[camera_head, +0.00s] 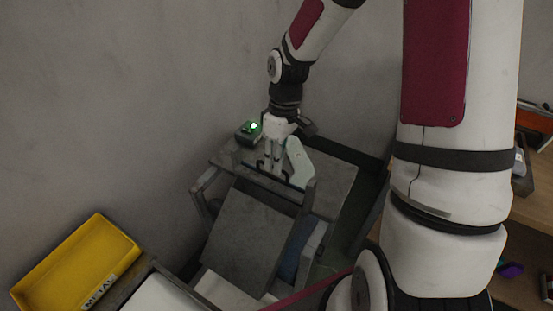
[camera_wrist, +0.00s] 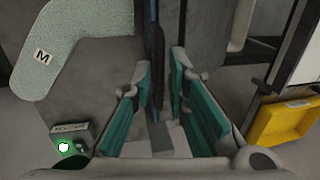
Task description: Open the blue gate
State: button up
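The blue gate appears as a narrow dark-blue upright edge (camera_wrist: 157,62) in the wrist view, between my fingertips. In the head view, a blue surface (camera_head: 290,264) shows partly under a tilted grey panel (camera_head: 247,232); I cannot tell whether it is the same piece. My gripper (camera_head: 272,170) points down at the grey frame around the panel. In the wrist view my gripper (camera_wrist: 162,68) has its teal-padded fingers apart, on either side of the blue edge. A gap shows by the right finger; contact on the left is unclear.
A pale flat form marked M (camera_wrist: 43,58) stands close beside my gripper. A small box with a green light (camera_head: 249,131) sits behind it by the wall. A yellow METAL bin (camera_head: 75,262) is at lower left. Wooden shelving (camera_head: 530,213) is at right.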

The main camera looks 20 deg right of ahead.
grip_shut()
notch_tip(320, 180, up, 6)
jog(key=p, duration=0.4)
jog(key=o, duration=0.6)
grip_release()
notch_tip(320, 180, up, 12)
jog(key=w+d, duration=0.1)
jog(key=d, duration=0.1)
jog(key=shift+w, duration=0.2)
jog(key=shift+f, duration=0.15)
